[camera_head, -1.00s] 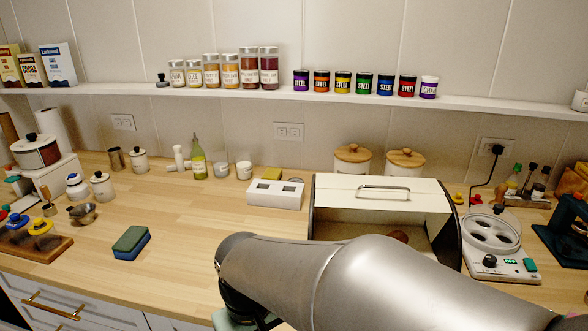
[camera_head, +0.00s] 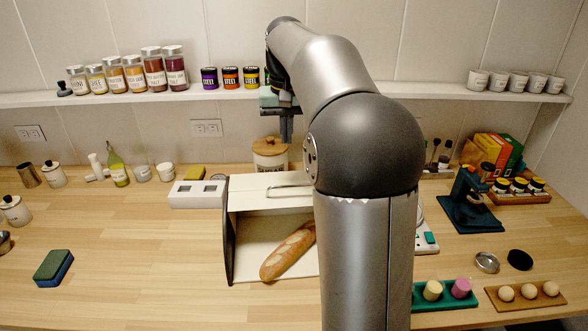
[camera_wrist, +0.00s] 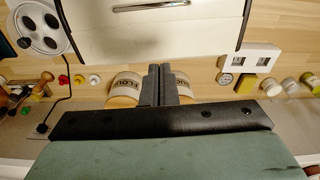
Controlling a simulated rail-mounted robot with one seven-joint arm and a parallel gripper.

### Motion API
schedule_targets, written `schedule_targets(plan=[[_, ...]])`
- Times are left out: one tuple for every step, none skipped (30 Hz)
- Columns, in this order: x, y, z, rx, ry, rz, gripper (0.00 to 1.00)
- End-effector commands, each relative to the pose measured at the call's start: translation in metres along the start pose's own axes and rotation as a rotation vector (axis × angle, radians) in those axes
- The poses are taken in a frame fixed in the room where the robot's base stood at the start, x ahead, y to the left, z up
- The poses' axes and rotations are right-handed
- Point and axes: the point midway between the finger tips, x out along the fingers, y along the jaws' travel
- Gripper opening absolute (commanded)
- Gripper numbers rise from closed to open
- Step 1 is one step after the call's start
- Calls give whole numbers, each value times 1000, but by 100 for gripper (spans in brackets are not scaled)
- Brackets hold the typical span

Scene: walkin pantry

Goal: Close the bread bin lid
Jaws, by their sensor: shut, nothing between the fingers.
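The bread bin (camera_head: 231,255) stands on the counter, its front open and a bread loaf (camera_head: 287,252) visible inside. Its cream lid (camera_head: 262,197) is up at the top, with a metal bar handle (camera_head: 288,191). My arm hides the bin's right part. In the wrist view the lid (camera_wrist: 150,35) and handle (camera_wrist: 150,6) show at the top edge. My gripper (camera_head: 286,138) is shut and empty, pointing down above and behind the lid, near the wooden-lidded canisters. In the wrist view its fingers (camera_wrist: 161,70) are together and apart from the lid.
A white two-slot block (camera_head: 197,194) sits left of the bin. A wooden-lidded canister (camera_head: 270,156) stands behind it. The shelf (camera_head: 130,102) with jars runs along the wall near my gripper. The counter front left is clear around a sponge (camera_head: 54,268).

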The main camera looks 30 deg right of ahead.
Motion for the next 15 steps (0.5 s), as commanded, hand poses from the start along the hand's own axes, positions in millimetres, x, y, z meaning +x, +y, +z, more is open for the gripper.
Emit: schedule_targets(plan=[[11,0,1,0,-4,1,0],[18,0,1,0,-5,1,0],[27,0,1,0,-5,1,0],[33,0,1,0,-4,1,0],[40,0,1,-1,-5,1,0],[49,0,1,-1,-5,1,0],[55,0,1,-1,-4,1,0],[61,0,1,0,-5,1,0],[69,0,1,0,-4,1,0],[75,0,1,0,-4,1,0],[78,0,3,0,-1,0,0],[76,0,11,0,0,0,0],[77,0,16,0,2,0,0],[79,0,20,0,0,1,0],[80,0,25,-1,1,0,0]])
